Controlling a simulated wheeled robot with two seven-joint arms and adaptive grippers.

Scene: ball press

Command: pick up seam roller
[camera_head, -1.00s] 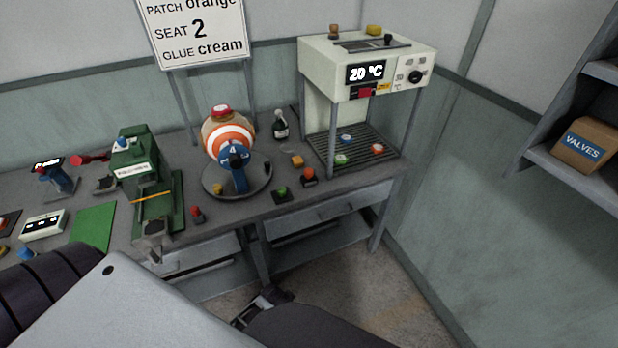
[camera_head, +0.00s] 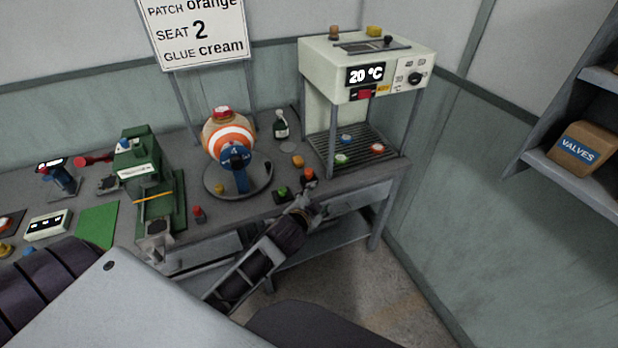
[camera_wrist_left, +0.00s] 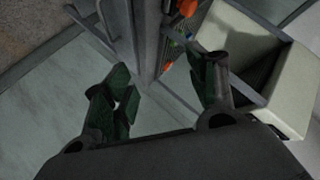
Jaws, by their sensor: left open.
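No label marks the seam roller. The small orange-topped, dark-bodied tool (camera_head: 309,174) at the bench's front edge may be it, but I cannot tell for sure. My left gripper (camera_head: 302,193) is at that edge, just in front of this tool, and partly overlaps its surroundings in the head view. In the left wrist view the jaws (camera_wrist_left: 165,88) are spread and empty, with the bench edge (camera_wrist_left: 148,45) beyond them. An orange part (camera_wrist_left: 187,8) shows at the top of that view, beyond the fingertips. My right gripper is not in view.
The striped ball (camera_head: 229,135) sits on a round plate behind. The cream heater unit (camera_head: 368,68) stands on posts over a rack at right. Drawers (camera_head: 350,200) lie under the bench edge.

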